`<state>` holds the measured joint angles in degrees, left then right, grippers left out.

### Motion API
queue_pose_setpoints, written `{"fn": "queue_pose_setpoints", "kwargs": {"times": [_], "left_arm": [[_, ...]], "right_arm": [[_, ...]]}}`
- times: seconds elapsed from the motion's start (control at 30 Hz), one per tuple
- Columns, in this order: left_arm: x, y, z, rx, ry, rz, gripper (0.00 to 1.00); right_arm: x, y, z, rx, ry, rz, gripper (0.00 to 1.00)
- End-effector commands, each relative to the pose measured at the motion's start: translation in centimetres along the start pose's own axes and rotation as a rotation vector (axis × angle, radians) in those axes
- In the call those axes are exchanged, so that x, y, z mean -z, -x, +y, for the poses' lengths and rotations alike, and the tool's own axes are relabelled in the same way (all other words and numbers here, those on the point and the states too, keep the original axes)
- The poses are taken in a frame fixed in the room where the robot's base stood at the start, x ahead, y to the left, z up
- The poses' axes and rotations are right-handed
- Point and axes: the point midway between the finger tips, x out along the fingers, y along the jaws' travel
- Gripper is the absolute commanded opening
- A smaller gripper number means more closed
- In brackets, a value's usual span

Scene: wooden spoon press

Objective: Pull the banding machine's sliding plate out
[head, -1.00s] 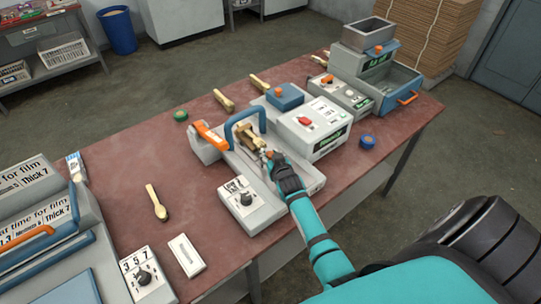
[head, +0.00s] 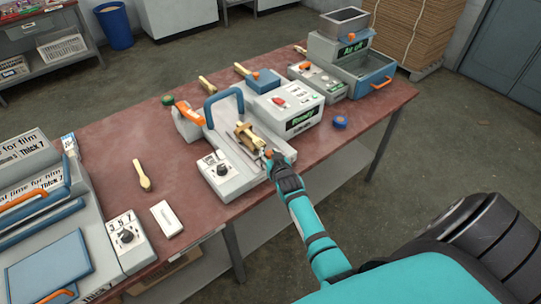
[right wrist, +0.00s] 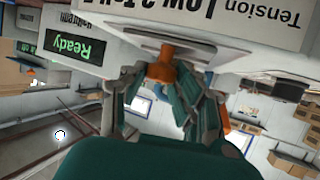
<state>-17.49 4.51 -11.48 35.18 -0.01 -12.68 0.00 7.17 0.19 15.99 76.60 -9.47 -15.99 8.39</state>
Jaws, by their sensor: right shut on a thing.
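The grey banding machine (head: 222,180) stands on the red table, with a blue arch (head: 222,94) over its track. Its sliding plate (right wrist: 130,38) carries a bundle of wooden spoons (head: 246,134), which sits in front of the arch, clear of it. An orange knob (right wrist: 161,72) is at the plate's front end. My right gripper (head: 270,156) is shut on this knob at the table's front edge; its fingers largely cover the knob in the head view. My left gripper is not in view.
A control box with a green display (head: 300,118) stands right of the track. A blue roll (head: 340,122) lies near the front edge. A loose wooden spoon (head: 142,176) and a white block (head: 167,218) lie left of the machine. Free floor lies before the table.

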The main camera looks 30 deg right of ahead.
Motion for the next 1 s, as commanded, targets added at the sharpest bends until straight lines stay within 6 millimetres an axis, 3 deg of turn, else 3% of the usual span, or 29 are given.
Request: {"fn": "queue_pose_setpoints", "kwargs": {"times": [0.13,0.17,0.33,0.67,0.77,1.0], "left_arm": [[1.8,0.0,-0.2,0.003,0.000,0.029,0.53],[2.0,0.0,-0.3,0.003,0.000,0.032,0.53],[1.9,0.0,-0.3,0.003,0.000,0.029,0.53],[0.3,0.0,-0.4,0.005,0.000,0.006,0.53],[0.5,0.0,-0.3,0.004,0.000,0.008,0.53],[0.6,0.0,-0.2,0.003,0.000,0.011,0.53]], "right_arm": [[-0.5,0.1,0.2,-0.003,0.004,-0.009,0.00],[-0.5,0.1,0.2,-0.003,0.004,-0.009,0.30],[-0.4,0.1,0.1,-0.002,0.004,-0.008,0.51],[-0.3,0.4,0.1,-0.001,0.003,-0.005,0.51],[-0.3,1.5,0.1,-0.001,0.003,-0.005,0.51],[-0.4,6.6,0.1,-0.001,0.002,-0.006,0.51]]}}
